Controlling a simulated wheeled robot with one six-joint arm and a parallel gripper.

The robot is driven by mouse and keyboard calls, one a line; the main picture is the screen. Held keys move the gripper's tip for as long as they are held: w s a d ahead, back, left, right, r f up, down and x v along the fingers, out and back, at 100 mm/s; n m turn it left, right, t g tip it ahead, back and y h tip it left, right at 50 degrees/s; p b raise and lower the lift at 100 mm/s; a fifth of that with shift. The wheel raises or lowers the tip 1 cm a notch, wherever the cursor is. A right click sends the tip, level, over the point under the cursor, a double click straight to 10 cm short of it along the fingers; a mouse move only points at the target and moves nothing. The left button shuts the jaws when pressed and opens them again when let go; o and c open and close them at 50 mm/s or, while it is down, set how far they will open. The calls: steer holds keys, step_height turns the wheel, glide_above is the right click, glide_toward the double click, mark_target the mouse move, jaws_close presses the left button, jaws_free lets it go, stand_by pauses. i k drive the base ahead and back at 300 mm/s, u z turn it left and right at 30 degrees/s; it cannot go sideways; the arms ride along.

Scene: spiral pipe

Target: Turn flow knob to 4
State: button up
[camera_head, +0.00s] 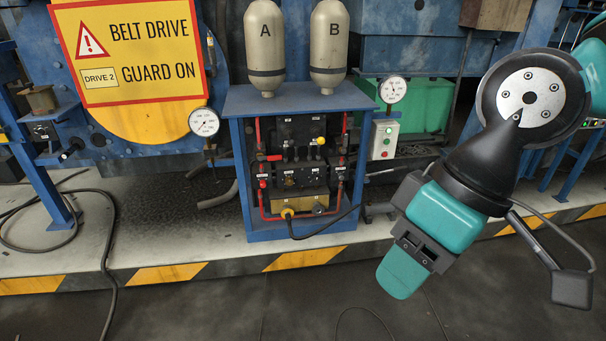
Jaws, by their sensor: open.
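A blue-framed hydraulic unit (243,200) stands in the middle, its dark front carrying several small fittings. A small yellow knob-like part (320,141) is at its upper right, and a yellow-orange round fitting (288,213) is at its bottom. I cannot tell which part is the flow knob; its labels and scale are too small to read. My teal and black gripper (405,271) hangs to the right of the unit, pointing down and left. It is open and apart from the unit, with nothing seen in it; the fingers largely overlap in this view.
Two tanks marked A and B (265,45) stand on the unit. Gauges (204,122) flank it, with a green-and-red button box (383,140) at right. A black cable runs from the unit's base toward the right. A striped kerb (305,258) crosses in front; the floor before it is mostly clear.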

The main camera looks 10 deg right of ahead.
mark_target(316, 178)
steer(key=u, duration=0.6)
steer(key=i, duration=1.35)
steer(key=z, duration=0.6)
steer(key=i, duration=0.65)
steer(key=z, duration=0.45)
